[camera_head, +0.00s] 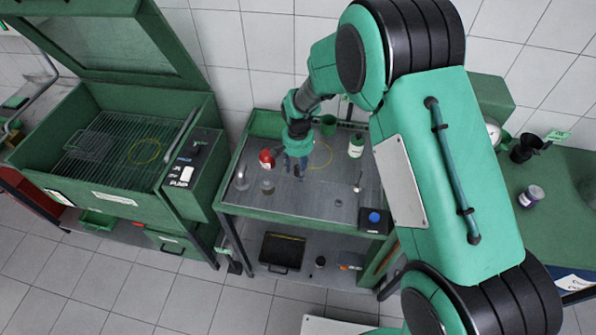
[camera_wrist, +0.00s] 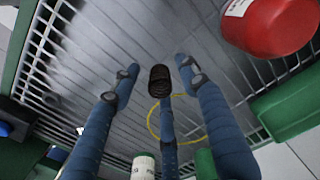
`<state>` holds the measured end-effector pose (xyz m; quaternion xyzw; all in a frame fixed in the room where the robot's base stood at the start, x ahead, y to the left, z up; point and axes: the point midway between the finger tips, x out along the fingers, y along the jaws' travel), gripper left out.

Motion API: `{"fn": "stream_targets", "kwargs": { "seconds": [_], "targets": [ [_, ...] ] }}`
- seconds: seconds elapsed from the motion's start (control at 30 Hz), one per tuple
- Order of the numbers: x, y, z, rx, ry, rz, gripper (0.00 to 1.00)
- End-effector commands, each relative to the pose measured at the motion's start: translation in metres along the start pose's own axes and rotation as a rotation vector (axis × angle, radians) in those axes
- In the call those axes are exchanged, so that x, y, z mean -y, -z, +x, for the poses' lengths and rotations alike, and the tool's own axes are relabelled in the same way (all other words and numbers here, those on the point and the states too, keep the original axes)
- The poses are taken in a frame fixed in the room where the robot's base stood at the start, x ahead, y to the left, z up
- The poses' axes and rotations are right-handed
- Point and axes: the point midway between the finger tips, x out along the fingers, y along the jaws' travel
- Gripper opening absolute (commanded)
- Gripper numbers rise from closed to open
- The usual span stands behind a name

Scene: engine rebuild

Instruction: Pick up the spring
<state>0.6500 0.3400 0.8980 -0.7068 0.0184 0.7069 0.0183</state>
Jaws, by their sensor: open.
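The spring (camera_wrist: 159,80) is a small dark brown coil in the wrist view, over the pale slatted surface. My gripper (camera_head: 296,168) points down above the metal-topped bench (camera_head: 310,205) in the head view. In the wrist view its blue fingers (camera_wrist: 157,74) are spread, with the spring between their tips in the picture. The middle finger lies just below the spring in the picture. I cannot tell whether any finger touches it. I cannot make out the spring in the head view.
A red container (camera_head: 266,158) stands left of the gripper, and a white-labelled green can (camera_head: 356,146) stands to its right. A yellow ring (camera_wrist: 152,121) lies near the spring. A green cup (camera_head: 328,125) is behind. A black box with a blue knob (camera_head: 374,217) sits front right.

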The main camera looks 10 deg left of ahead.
Motion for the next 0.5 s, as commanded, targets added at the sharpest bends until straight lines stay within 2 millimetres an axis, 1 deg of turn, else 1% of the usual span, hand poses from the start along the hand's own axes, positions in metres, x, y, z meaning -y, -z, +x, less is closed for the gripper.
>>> {"fn": "stream_targets", "kwargs": {
  "seconds": [0.37,0.4,0.47,0.5],
  "targets": [
    [0.0,0.0,-0.0004,0.0,0.0,0.0,0.44],
    [0.0,0.0,-0.0004,0.0,0.0,0.0,0.36],
    [0.0,0.0,-0.0004,0.0,0.0,0.0,0.24],
    [0.0,0.0,-0.0004,0.0,0.0,0.0,0.16]
  ]
}}
